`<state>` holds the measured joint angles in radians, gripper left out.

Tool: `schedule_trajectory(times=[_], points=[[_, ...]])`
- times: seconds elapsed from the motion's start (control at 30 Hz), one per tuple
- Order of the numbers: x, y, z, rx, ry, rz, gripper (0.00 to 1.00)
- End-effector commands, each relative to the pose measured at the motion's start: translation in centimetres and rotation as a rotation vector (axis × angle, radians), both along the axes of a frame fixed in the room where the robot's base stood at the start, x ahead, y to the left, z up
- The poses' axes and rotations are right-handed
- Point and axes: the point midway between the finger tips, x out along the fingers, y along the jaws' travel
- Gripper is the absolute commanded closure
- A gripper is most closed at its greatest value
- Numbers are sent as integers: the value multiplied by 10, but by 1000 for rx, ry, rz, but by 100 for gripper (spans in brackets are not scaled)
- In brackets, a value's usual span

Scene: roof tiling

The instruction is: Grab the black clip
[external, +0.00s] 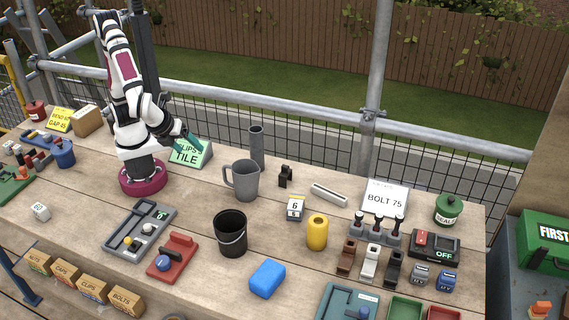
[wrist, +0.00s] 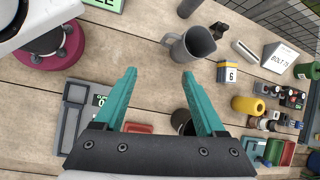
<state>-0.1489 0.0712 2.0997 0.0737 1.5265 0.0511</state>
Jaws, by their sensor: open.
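A black clip-shaped piece (external: 394,268) stands at the right end of a row with a brown one (external: 347,257) and a white one (external: 370,262), at the right of the bench. A separate small black piece (external: 286,176) stands behind the numbered block; it also shows in the wrist view (wrist: 217,29). I cannot tell for sure which is the clip. My gripper (wrist: 158,75) has teal fingers spread apart with nothing between them. In the external view my gripper (external: 188,138) is above the bench at the left, well away from both black pieces.
A grey mug (external: 242,181), a tall grey tube (external: 256,147), a black bucket (external: 231,234) and a yellow cylinder (external: 317,232) stand mid-bench. A three-lever box (external: 376,229) is behind the clip row. A blue block (external: 267,278) lies in front. Bare planks lie between the mug and my base.

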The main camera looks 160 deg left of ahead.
Motion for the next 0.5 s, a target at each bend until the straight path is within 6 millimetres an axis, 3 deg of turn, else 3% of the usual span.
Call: schedule_trajectory(times=[0.1, 0.23, 0.33, 0.5], points=[[48, 76, -35, 124, 227, -40, 28], [75, 152, -91, 231, 448, -96, 28], [79, 185, -123, 276, 553, -129, 28], [76, 205, -143, 299, 610, -147, 28]])
